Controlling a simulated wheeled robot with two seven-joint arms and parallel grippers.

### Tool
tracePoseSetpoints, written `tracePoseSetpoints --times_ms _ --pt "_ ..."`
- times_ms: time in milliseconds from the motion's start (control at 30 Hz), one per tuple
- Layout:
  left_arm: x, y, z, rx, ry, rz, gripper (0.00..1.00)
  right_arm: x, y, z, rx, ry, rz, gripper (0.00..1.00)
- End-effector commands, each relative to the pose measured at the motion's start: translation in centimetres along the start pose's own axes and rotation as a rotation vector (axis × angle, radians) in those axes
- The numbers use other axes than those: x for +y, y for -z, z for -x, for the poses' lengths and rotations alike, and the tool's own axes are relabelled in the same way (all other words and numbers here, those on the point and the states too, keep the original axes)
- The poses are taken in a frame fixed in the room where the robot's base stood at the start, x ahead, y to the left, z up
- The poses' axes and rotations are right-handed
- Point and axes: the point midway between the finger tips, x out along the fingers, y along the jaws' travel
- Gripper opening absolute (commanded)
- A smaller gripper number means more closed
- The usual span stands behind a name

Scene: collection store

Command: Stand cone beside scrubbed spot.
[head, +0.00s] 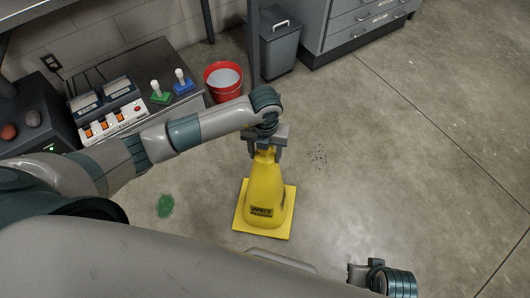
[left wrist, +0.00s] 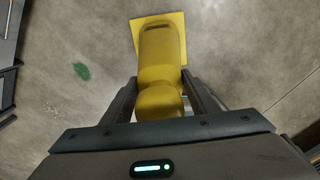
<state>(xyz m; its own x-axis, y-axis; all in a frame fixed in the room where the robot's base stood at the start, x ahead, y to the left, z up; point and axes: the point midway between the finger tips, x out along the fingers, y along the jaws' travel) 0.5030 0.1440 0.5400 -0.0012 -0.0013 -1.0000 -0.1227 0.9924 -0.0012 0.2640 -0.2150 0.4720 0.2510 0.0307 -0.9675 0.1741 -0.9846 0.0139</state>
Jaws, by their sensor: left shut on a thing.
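The yellow cone (head: 262,190), with a square base and "WET" lettering, is upright below my left gripper (head: 265,150). My left gripper is shut on its narrow top. In the left wrist view, the cone (left wrist: 160,60) lies between the two fingers of the gripper (left wrist: 161,97). I cannot tell whether its base touches the floor. A dark speckled patch (head: 318,156) is on the floor right of the cone. A green stain (head: 165,206) is to its left, also seen in the left wrist view (left wrist: 82,71). Which one is the scrubbed spot is unclear. My right gripper (head: 358,273) shows partly at the bottom.
A red bucket (head: 223,82) and a grey bin (head: 280,45) stand behind the cone. A bench (head: 185,108) with devices and green and blue-based items is at the left. A drawer cabinet (head: 350,25) is at the back. Floor on the right is clear.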

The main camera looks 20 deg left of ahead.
Motion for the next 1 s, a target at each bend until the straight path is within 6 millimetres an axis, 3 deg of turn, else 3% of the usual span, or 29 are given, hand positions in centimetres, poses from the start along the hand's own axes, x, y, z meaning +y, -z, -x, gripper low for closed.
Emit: tracePoseSetpoints --times_ms 400,433,500,1000 --pt "0.00 -0.09 -0.13 -0.002 0.001 0.000 0.00 0.02 -0.23 -0.06 -0.007 0.000 -0.001 0.31" --pt "0.05 -0.01 -0.27 0.000 -0.001 0.000 0.56 0.02 -0.25 0.01 -0.008 0.000 -0.001 0.31" --pt "0.04 -0.01 -0.23 0.000 -0.001 0.000 0.72 0.02 -0.24 0.16 -0.008 0.000 -0.001 0.31" --pt "0.01 -0.06 0.46 -0.001 0.001 0.000 0.72 0.03 -0.08 0.06 0.001 0.000 -0.001 0.31"
